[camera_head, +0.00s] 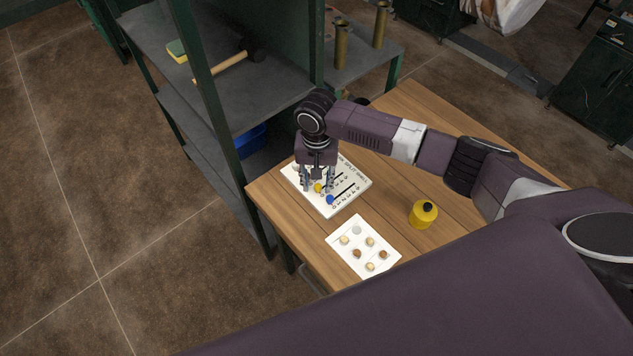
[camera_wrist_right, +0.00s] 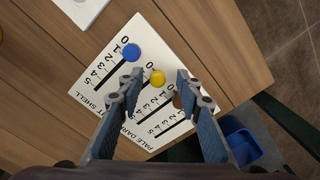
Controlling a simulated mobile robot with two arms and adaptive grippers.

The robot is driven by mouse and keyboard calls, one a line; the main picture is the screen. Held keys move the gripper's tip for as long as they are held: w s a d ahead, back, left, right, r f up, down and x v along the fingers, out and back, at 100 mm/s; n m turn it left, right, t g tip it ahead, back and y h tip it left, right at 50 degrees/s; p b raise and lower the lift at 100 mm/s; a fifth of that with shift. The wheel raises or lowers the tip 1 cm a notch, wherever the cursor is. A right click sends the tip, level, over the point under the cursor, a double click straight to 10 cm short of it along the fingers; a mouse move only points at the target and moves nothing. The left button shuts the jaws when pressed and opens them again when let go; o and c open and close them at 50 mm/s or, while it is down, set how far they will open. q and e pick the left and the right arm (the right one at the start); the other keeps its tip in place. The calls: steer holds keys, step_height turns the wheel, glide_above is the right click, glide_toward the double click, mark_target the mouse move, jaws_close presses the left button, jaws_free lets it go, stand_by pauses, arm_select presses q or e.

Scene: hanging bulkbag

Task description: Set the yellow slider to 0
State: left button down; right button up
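A white board (camera_head: 352,181) with printed number scales and sliders lies on the wooden table. The round yellow slider (camera_head: 318,187) also shows in the right wrist view (camera_wrist_right: 157,77), at the upper end of its scale, close to a 0; its exact reading is unclear. My right gripper (camera_head: 318,181) points down over the board. In the right wrist view its fingers (camera_wrist_right: 159,76) are apart, one on each side of the yellow slider, with visible gaps. The blue slider (camera_wrist_right: 131,52) is at the 0 end of its scale. A brownish knob (camera_wrist_right: 178,101) is partly hidden by the right finger. My left gripper is out of view.
A white card (camera_head: 348,250) with several small round pieces lies near the board. A yellow container (camera_head: 423,214) with a black cap stands to the right. A dark metal shelf (camera_head: 205,152) stands close behind the left table edge, with a hammer (camera_head: 222,69) on it.

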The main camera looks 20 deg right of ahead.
mark_target(316, 187)
step_height(316, 187, up, 12)
stand_by(0.4)
steer(key=shift+a+f, duration=0.1)
stand_by(0.3)
